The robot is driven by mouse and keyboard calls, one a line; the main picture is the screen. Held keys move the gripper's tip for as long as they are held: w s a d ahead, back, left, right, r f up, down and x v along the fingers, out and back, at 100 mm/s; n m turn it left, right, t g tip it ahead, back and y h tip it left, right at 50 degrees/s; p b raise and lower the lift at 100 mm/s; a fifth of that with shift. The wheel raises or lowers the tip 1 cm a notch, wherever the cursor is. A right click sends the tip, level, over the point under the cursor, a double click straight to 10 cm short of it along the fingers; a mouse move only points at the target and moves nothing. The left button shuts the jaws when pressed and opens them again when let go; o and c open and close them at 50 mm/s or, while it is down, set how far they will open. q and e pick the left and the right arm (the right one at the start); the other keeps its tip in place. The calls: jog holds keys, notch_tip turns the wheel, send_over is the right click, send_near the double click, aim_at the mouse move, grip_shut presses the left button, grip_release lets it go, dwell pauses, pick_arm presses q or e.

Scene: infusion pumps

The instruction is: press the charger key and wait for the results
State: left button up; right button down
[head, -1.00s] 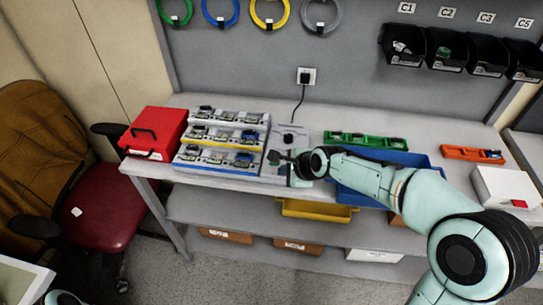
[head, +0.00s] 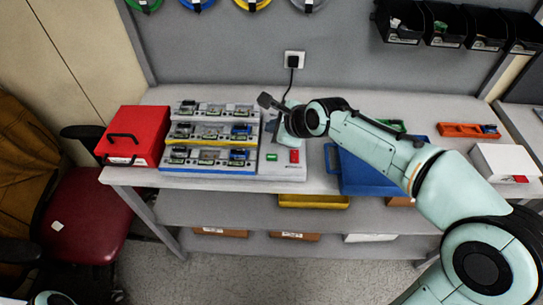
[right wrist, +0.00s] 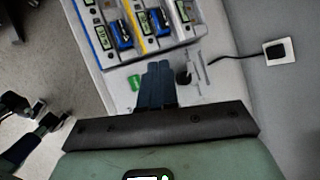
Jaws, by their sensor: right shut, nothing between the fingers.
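The grey charger (head: 282,170) stands on the bench beside the stepped rack. Its front panel bears a green key (head: 271,157) on the left and a red patch (head: 294,156) on the right. My right gripper (head: 268,103) is over the back part of the charger, apart from both patches. In the right wrist view its dark fingers (right wrist: 158,84) are together with nothing between them, and the green key (right wrist: 134,82) shows to their left. The arm hides part of the charger's top.
A stepped rack (head: 210,170) with several pumps stands left of the charger, then a red box (head: 133,137). A blue tray (head: 375,178) lies to the right under my arm. A black plug and cable (head: 293,62) run from the wall socket down behind the charger.

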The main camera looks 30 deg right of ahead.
jog(key=b, duration=0.6)
send_over(274, 159)
notch_tip(274, 159, down, 8)
jog(key=shift+s+a+r, duration=0.1)
jog(key=shift+r, duration=0.15)
pick_arm(q)
notch_tip(274, 159, down, 7)
jog(key=s, duration=0.1)
jog(key=shift+s+r, duration=0.15)
jog(key=shift+s, duration=0.15)
pick_arm(e)
jog(key=shift+f, duration=0.55)
pick_arm(q)
jog(key=shift+b, duration=0.35)
pick_arm(e)
jog(key=shift+f, duration=0.1)
pick_arm(q)
jog(key=shift+f, duration=0.2)
pick_arm(e)
jog(key=shift+f, duration=0.3)
